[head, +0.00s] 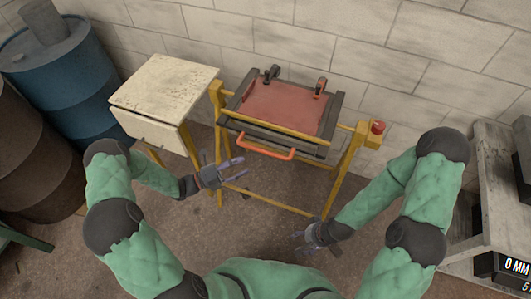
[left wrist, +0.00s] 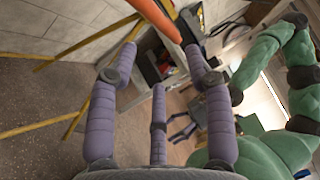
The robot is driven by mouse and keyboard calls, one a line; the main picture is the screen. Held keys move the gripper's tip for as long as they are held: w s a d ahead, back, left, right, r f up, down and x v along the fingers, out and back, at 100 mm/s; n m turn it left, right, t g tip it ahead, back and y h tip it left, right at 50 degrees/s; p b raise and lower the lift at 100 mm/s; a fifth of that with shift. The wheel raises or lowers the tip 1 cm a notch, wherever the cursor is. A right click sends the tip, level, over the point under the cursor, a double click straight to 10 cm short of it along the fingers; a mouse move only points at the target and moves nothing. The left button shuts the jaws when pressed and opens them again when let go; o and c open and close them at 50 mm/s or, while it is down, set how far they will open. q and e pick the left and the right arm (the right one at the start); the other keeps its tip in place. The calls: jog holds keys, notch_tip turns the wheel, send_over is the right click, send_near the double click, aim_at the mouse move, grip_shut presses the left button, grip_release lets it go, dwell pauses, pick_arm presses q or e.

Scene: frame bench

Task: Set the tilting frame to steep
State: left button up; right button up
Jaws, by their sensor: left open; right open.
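The tilting frame has a dark border (head: 250,92) around a red panel (head: 288,107), carried on a yellow stand (head: 342,170). An orange handle bar (head: 265,150) runs along its front edge; it also shows at the top of the left wrist view (left wrist: 158,20). The panel slopes gently toward me. My left gripper (head: 232,172) is open and empty, just left of and below the handle, apart from it. Its purple fingers (left wrist: 157,75) are spread in the left wrist view. My right gripper (head: 308,242) is open and empty, low near the stand's front right leg.
A pale-topped cabinet (head: 165,85) stands left of the frame, with a blue drum (head: 65,85) beyond it. A red button on a yellow box (head: 375,130) sits at the stand's right end. A grey bench (head: 490,185) is at the right. A block wall closes the back.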

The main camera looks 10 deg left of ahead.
aim_at(265, 152)
pick_arm(q)
jog(key=b+x, duration=0.1)
jog(key=x, duration=0.9)
jog(key=shift+w+d+r+b, duration=0.2)
jog(key=shift+w+d+b, duration=0.05)
jog(key=shift+b, duration=0.1)
grip_shut()
